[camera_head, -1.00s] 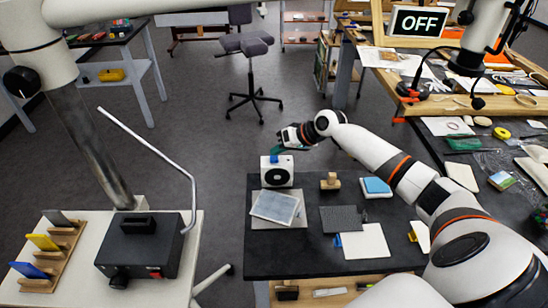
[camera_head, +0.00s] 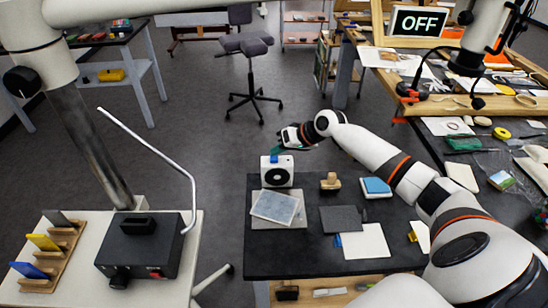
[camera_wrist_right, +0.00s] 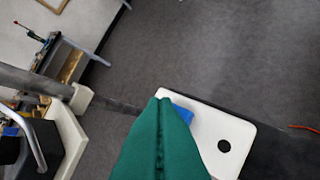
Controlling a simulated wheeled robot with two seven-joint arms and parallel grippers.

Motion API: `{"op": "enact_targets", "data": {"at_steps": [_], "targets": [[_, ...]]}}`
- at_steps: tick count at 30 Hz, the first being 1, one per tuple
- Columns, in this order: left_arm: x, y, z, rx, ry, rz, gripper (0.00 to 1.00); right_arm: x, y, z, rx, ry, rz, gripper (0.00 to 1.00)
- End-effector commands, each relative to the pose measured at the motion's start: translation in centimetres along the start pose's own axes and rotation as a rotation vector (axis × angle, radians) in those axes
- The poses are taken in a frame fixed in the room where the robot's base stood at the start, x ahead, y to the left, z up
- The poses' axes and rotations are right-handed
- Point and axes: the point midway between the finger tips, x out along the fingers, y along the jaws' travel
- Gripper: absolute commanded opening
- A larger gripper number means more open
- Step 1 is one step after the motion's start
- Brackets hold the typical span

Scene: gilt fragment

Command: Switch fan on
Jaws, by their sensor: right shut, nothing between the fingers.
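The fan (camera_head: 277,173) is a small white box with a round black grille. It stands on the back left of the black table. A blue switch (camera_head: 288,159) sits on its top. The switch also shows in the right wrist view (camera_wrist_right: 183,114), beside a dark round hole in the white top (camera_wrist_right: 235,133). My right gripper (camera_head: 276,150) has green fingers and is just above the fan's top. In the wrist view its fingers (camera_wrist_right: 161,103) are shut and empty, close beside the switch and partly covering it. Contact cannot be told. My left gripper is not in view.
A display (camera_head: 418,22) at the upper right reads OFF. A pale framed sheet (camera_head: 276,207), a wooden block (camera_head: 330,182), a blue pad (camera_head: 376,187) and flat sheets lie on the table. A dark box (camera_head: 140,247) stands on a bench at the left.

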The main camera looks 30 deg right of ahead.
Motion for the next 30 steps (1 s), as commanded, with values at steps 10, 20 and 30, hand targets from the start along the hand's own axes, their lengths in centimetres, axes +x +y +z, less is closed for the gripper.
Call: {"op": "enact_targets", "data": {"at_steps": [10,20,30], "targets": [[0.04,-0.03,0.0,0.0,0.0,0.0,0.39,0.08,-0.05,-0.06,0.0,0.0,0.0,0.0],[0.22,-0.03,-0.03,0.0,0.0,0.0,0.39,0.62,-0.46,-0.45,0.0,0.0,0.0,0.0],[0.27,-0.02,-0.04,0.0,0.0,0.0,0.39,0.69,-0.5,-0.53,0.0,0.0,0.0,0.0]]}}
